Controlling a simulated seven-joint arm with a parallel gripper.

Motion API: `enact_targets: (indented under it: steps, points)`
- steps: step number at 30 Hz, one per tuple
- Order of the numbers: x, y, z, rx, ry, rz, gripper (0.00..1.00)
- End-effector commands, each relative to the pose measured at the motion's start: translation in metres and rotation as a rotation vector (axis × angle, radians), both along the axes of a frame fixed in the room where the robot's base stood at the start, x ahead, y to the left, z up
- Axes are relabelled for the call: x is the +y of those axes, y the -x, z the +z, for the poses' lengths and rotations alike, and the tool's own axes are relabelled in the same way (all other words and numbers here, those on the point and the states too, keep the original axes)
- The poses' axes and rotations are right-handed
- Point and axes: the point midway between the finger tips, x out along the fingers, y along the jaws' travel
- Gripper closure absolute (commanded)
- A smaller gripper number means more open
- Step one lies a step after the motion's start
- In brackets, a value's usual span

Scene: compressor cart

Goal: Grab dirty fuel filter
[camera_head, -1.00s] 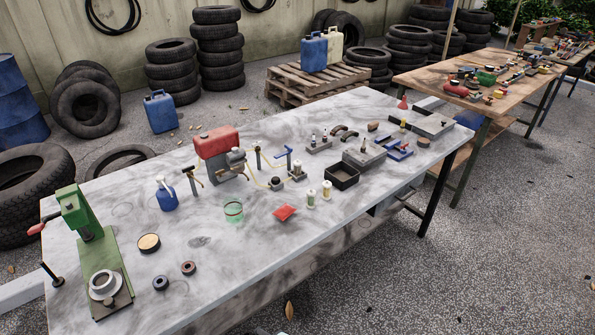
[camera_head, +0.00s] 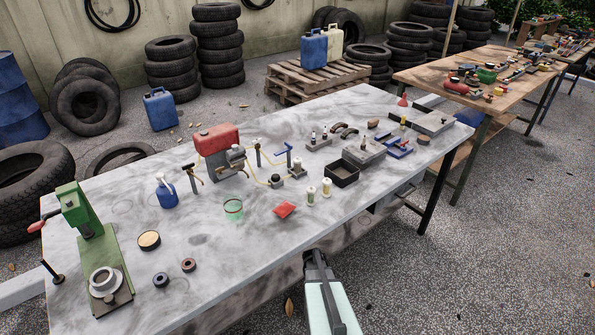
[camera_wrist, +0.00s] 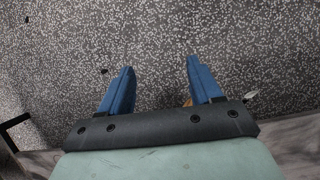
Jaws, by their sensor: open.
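Two small pale cylinders that look like fuel filters stand upright side by side near the front middle of the table: the left one (camera_head: 311,195) and the right one (camera_head: 327,187). I cannot tell at this size which is dirty. My gripper (camera_head: 316,256) shows at the bottom of the head view, in front of the table's front edge and apart from both cylinders. In the wrist view my gripper (camera_wrist: 160,62) has its two blue fingers spread, with nothing between them but the speckled ground beyond. No filter shows in the wrist view.
A black open tray (camera_head: 342,174) stands just behind. A red tank (camera_head: 217,140) with yellow tubing stands farther back.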

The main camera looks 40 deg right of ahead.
Motion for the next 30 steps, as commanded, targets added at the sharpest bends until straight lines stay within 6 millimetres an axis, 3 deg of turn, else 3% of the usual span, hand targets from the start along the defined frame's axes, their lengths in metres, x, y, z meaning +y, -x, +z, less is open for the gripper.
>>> enact_targets:
  steps: [1,11,18,24,30]
  points:
    - [-0.026,-0.002,0.002,-0.005,0.009,-0.011,0.36]
    - [-0.174,0.024,0.04,-0.015,0.076,-0.074,0.36]
    - [-0.274,0.062,0.097,-0.026,0.139,-0.199,0.36]
    - [-0.321,0.082,0.154,-0.054,0.187,-0.352,0.36]
    - [-0.348,0.092,0.223,-0.102,0.232,-0.542,0.36]
